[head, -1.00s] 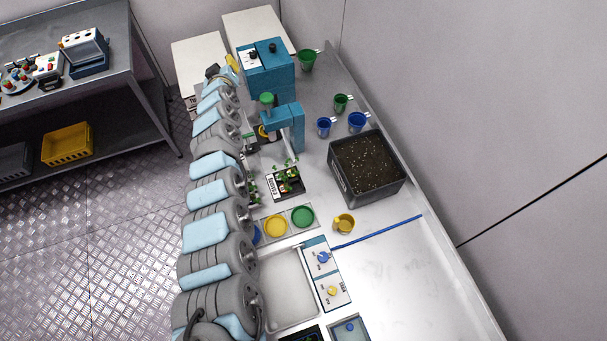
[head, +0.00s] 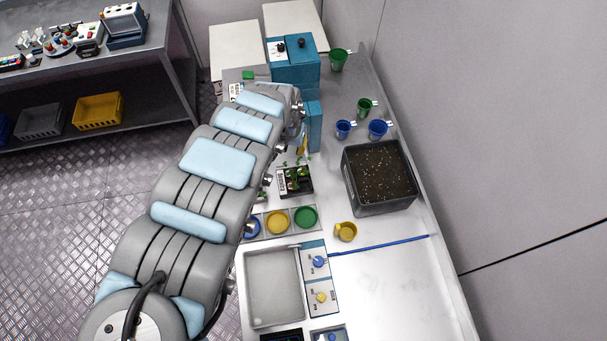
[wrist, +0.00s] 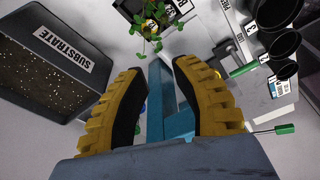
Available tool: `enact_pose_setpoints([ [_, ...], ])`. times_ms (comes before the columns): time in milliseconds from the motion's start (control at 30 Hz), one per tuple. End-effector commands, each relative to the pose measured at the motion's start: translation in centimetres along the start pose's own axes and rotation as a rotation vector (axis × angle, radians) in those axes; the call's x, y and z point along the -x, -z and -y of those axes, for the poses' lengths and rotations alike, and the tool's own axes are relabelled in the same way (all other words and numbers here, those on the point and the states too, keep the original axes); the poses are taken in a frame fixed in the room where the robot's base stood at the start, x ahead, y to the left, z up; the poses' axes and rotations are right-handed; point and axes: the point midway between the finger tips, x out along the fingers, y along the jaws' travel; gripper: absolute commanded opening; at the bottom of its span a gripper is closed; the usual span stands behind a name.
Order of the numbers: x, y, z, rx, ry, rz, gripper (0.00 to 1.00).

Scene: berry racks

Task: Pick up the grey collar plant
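Green leafy plants (head: 295,172) stand in a black tray (head: 309,188) with a white label, right of my arm in the head view. A plant (wrist: 150,20) shows at the top of the wrist view, over a dark tray edge, beyond my fingertips. I cannot make out a grey collar on any plant. My gripper (wrist: 160,68) has its two yellow-ribbed fingers apart, with nothing held between them. A teal post lies behind the gap. In the head view my arm hides most of the gripper.
A teal device (head: 300,68) stands at the back. A substrate box (head: 352,195) is right of the plants, also large at left in the wrist view (wrist: 95,60). Blue and green cups (head: 377,128) stand behind it. Yellow and green discs (head: 305,217) lie in front. The front right bench is mostly clear.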

Motion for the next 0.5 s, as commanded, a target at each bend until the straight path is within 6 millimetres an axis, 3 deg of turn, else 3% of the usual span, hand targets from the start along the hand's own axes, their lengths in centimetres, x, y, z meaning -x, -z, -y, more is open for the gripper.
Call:
enact_pose_setpoints([
  [133, -0.2, -1.6, 1.2, 0.004, 0.019, 0.041, 0.28],
  [500, -3.2, -1.8, 1.1, 0.004, 0.015, 0.04, 0.28],
])
